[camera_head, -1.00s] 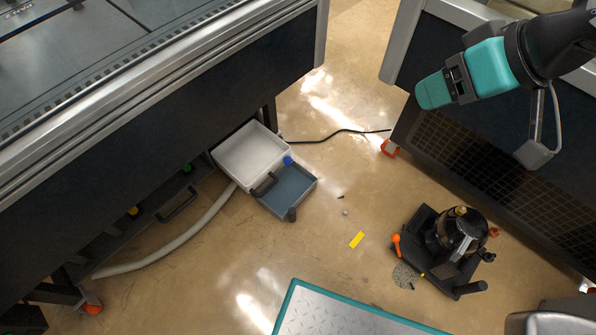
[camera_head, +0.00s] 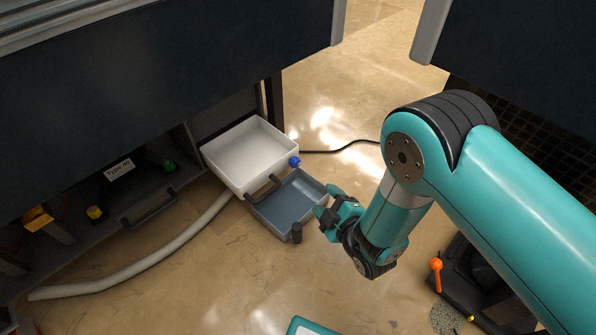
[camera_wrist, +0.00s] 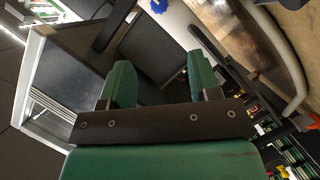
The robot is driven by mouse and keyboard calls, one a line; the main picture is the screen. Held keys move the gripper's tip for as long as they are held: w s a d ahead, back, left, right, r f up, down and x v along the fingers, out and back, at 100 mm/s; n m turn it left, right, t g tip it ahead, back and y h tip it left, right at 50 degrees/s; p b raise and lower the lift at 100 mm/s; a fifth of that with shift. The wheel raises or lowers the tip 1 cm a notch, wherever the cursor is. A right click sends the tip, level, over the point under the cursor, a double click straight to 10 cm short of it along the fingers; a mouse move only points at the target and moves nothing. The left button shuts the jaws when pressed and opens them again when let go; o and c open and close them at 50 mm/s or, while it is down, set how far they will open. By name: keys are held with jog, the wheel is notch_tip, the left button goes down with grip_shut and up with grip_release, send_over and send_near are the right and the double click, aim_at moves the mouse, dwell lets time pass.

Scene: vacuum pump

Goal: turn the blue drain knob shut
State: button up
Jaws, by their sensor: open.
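The blue drain knob (camera_head: 294,161) sits on the right side of the white tray (camera_head: 250,150), near its right corner and beside the grey-blue tray. In the wrist view a blue knob (camera_wrist: 158,5) shows at the top edge, partly cut off. My gripper (camera_head: 325,205) is near the right end of the grey-blue tray, below and to the right of the knob in the picture. In the wrist view its two green fingers (camera_wrist: 160,82) are apart with nothing between them. My gripper is not touching the knob.
The grey-blue tray (camera_head: 281,212), with dark handles, sits in front of the white tray. A pale hose (camera_head: 150,262) runs left along the floor. A black cable (camera_head: 340,147) lies behind. A dark device with an orange lever (camera_head: 436,272) stands at the lower right. Dark cabinets flank the gap.

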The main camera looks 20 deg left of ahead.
aim_at(297, 165)
jog(key=b+x, duration=0.8)
jog(key=x, duration=0.7)
jog(key=shift+w+f, duration=0.1)
jog(key=shift+w+a+b, duration=0.3)
jog(key=shift+a+b, duration=0.15)
jog(key=c, duration=0.9)
